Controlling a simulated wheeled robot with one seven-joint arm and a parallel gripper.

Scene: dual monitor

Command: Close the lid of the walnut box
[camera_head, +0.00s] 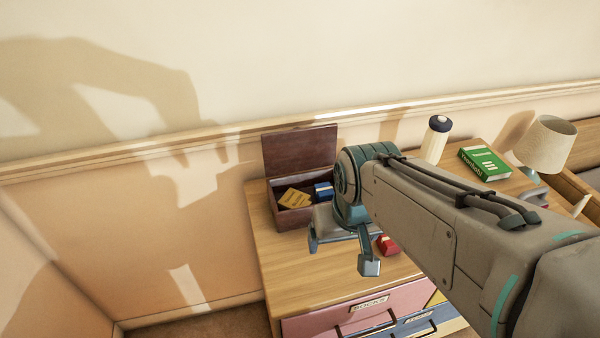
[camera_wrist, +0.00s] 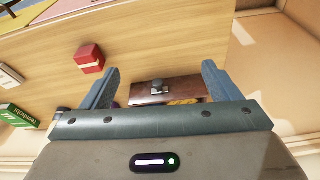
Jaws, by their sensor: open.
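The walnut box (camera_head: 287,216) stands at the back left of the dresser top, by the wall. Its lid (camera_head: 300,151) is open and stands upright at the back. A yellow item (camera_head: 296,198) and a blue item (camera_head: 323,191) lie inside. My gripper (camera_head: 341,252) is in front of the box, and the arm hides the box's right part. In the wrist view my gripper (camera_wrist: 160,82) is open and empty. The box's front with a metal clasp (camera_wrist: 158,88) shows between its fingers, apart from them as far as I can tell.
A small red object (camera_head: 388,246) lies on the dresser top (camera_head: 285,262) to the right of my gripper. A white bottle with a dark cap (camera_head: 436,140), a green box (camera_head: 484,163) and a lamp (camera_head: 547,140) stand farther right. The dresser top's front left is clear.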

